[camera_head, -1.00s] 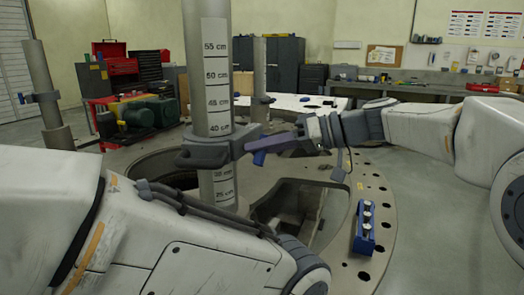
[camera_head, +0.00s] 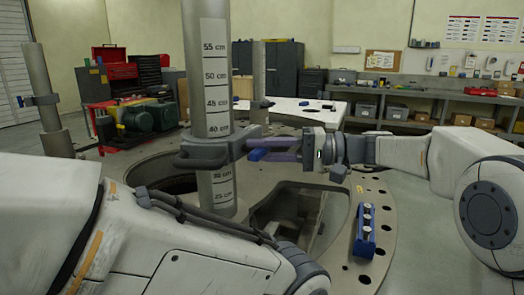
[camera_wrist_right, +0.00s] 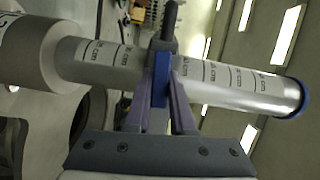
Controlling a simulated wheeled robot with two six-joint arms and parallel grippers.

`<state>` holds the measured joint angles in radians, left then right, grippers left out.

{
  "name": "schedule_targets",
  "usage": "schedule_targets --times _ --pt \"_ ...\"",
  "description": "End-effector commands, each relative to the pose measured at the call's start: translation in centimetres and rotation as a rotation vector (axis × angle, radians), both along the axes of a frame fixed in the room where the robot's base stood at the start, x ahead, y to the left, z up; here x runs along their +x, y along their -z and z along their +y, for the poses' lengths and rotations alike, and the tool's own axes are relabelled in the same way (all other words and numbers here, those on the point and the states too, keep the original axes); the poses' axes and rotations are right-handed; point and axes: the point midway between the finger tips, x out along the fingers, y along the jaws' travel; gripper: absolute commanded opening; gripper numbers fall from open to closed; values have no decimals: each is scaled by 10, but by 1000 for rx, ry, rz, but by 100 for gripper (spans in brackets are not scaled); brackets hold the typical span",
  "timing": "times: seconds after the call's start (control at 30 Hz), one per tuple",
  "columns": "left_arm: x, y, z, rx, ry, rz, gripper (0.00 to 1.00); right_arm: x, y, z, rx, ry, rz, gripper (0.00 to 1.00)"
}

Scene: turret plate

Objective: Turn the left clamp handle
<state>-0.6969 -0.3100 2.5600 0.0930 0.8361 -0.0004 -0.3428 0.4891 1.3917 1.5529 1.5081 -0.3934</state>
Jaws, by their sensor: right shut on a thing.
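A grey clamp (camera_head: 205,155) sits around the upright metal column (camera_head: 216,100) with the centimetre scale, just below the 40 cm mark. A dark loop grip sticks out on its left. The blue clamp handle (camera_head: 257,155) sticks out on its right. My right gripper (camera_head: 268,150) comes in from the right, its purple fingers about level and shut on the blue handle. In the right wrist view the blue handle (camera_wrist_right: 160,88) lies between the two fingers, with the column crossing behind. My left arm fills the lower left; its gripper is out of view.
The round turret plate (camera_head: 375,215) has large openings around the column. A blue block with several white-topped pieces (camera_head: 365,232) lies on its right rim. Another column (camera_head: 48,100) with a clamp stands at far left. A white-topped table (camera_head: 290,110) stands behind.

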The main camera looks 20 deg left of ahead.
Motion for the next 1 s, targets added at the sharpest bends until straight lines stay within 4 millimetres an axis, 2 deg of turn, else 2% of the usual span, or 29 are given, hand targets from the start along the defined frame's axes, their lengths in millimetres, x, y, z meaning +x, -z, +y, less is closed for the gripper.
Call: schedule_targets --times 0.3,0.77,0.8,0.87,0.9,1.0 --pt "0 1 0 0 0 0 50 2 -1 -1 14 6 95 0" --pt "0 1 0 0 0 0 50 2 -1 -1 15 7 109 0" --pt "0 1 0 0 0 0 50 2 -1 -1 15 7 109 26" --pt "0 1 0 0 0 0 50 2 -1 -1 14 6 108 49" --pt "0 1 0 0 0 0 50 1 0 0 14 5 108 52" --pt "0 1 0 0 0 0 50 1 0 0 13 4 107 52"
